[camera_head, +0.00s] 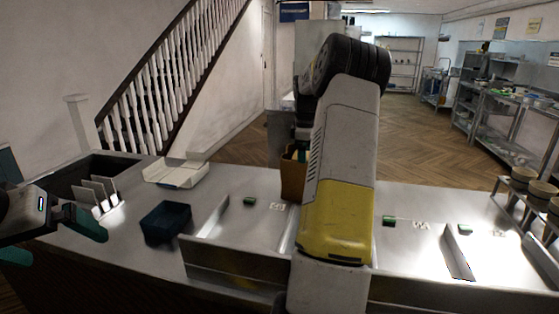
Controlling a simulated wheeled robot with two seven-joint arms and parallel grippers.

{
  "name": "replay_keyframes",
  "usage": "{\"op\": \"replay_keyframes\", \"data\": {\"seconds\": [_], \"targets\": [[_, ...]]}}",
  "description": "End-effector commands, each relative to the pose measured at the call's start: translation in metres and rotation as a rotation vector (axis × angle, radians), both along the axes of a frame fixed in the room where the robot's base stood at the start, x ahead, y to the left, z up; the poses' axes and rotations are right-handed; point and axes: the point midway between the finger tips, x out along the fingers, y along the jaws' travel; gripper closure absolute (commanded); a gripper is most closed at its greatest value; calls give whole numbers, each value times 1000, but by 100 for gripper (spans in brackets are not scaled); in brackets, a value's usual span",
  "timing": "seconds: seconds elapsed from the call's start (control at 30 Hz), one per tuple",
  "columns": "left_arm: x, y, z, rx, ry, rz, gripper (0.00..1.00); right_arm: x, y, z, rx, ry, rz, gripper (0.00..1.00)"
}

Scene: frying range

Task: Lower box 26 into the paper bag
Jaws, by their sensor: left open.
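A brown object that looks like the paper bag (292,178) stands on the steel counter at the middle, partly hidden behind my right arm. No box marked 26 can be made out. My left gripper (50,240) is open and empty at the left edge, its teal fingers apart, left of the dark blue bin.
A dark blue bin (166,223) and a white open carton (176,173) stand on the left counter. An upright divider rack (100,195) is at far left. Steel dividers (459,252) rise from the right counter. Brown bowls (524,176) stand at the right edge.

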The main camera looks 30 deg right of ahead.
Motion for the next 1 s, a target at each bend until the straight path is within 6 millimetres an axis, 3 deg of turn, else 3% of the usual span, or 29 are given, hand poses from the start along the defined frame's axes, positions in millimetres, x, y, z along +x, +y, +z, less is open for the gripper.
{"op": "replay_keyframes", "data": {"seconds": [0.77,0.8,0.87,1.0], "targets": [[0,0,0,0,0,0,0,0,0,-5,-1,-2,0,71],[0,0,0,0,0,0,0,0,0,-5,-1,-2,0,14],[0,0,0,0,0,0,0,0,0,-5,-1,-2,0,2],[0,0,0,0,0,0,0,0,0,-5,-1,-1,0,0]]}}
